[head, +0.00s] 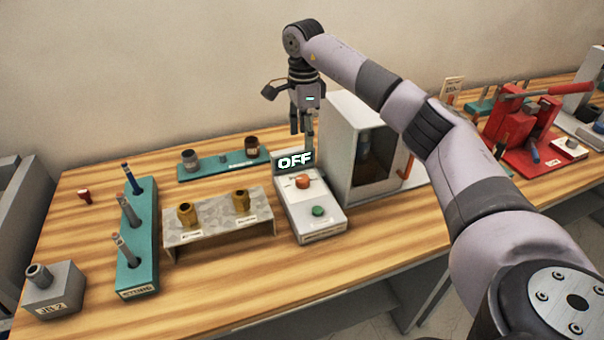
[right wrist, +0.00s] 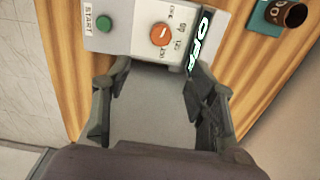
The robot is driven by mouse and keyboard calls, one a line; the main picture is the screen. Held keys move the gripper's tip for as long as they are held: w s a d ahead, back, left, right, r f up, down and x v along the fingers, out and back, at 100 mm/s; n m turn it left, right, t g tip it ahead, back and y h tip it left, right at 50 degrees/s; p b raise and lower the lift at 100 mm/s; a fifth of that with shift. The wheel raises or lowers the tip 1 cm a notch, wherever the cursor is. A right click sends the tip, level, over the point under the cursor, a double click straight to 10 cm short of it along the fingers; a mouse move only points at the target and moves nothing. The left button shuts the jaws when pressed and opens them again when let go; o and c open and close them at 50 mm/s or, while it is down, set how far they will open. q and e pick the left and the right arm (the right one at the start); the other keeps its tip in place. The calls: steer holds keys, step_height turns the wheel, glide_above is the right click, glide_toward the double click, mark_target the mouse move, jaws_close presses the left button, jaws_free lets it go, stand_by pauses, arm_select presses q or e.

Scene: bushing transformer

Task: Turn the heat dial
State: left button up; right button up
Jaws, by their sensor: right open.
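The heat dial is an orange-red knob (head: 302,181) on a white control box (head: 305,205), below a small dark display (head: 294,160) that reads OFF. A green button (head: 318,211) sits on the same box, nearer the front. My right gripper (head: 301,132) hangs pointing down above the back of the box, near the display. In the right wrist view the dial (right wrist: 163,35) lies beyond the fingertips, between their lines, with printed marks beside it. The right fingers (right wrist: 157,80) are apart with nothing between them. The dial is not touched. My left gripper is not in view.
A white cabinet (head: 345,125) with a window and orange handle stands right of the box. A grey stand (head: 216,222) with brass bushings and a teal rack (head: 146,235) with rods stand left. A teal tray (head: 222,166) lies behind.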

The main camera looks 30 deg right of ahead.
mark_target(303, 178)
step_height(303, 178, down, 13)
steer(key=p, duration=0.3)
steer(key=shift+f, duration=0.1)
steer(key=shift+w+f+p, duration=0.1)
steer(key=shift+f+p, duration=0.2)
steer(key=shift+f, duration=0.3)
steer(key=shift+c, duration=0.4)
steer(key=c, duration=1.1)
